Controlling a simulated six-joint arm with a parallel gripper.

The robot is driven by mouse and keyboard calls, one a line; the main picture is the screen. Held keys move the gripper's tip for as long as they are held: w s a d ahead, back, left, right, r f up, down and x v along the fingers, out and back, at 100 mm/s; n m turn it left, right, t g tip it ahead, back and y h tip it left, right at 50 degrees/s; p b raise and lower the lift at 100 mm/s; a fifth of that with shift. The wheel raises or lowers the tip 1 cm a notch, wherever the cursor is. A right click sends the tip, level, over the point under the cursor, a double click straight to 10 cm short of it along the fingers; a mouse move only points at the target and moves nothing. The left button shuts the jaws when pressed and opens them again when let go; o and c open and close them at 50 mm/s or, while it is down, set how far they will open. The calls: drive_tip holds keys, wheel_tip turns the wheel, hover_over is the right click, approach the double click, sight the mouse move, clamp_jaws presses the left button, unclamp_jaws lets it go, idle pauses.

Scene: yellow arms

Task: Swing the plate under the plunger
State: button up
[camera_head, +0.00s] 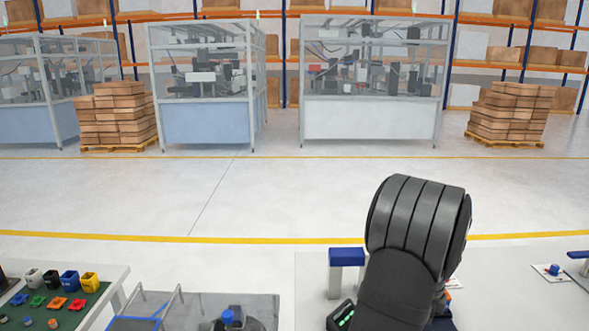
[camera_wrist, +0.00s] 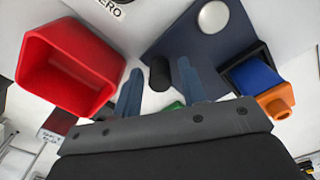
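My gripper (camera_wrist: 160,88) points into the work area in the wrist view, its two blue-grey fingers apart. A short black cylinder (camera_wrist: 160,72) shows in the gap between the fingertips; no contact is visible. A dark blue flat plate (camera_wrist: 185,42) with a round silver disc (camera_wrist: 213,17) on it lies beyond the right finger, partly hidden by that finger. I cannot tell for certain which part is the plunger. In the head view my dark arm covers the work spot, and my gripper is hidden.
A red open bin (camera_wrist: 72,68) is left of the fingers. A black-framed blue block (camera_wrist: 254,76) with an orange piece (camera_wrist: 275,101) is to the right. In the head view, a blue-topped white post (camera_head: 347,257) stands beside my arm. A parts table (camera_head: 118,272) is at far left.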

drive_tip(key=c, duration=0.6)
drive_tip(key=shift+o, duration=0.3)
drive_tip(key=shift+w+d, duration=0.15)
drive_tip(key=shift+d, duration=0.95)
drive_tip(key=shift+w+d, duration=0.15)
drive_tip(key=shift+d, duration=0.15)
drive_tip(key=shift+w+d, duration=0.2)
drive_tip(key=shift+d, duration=0.3)
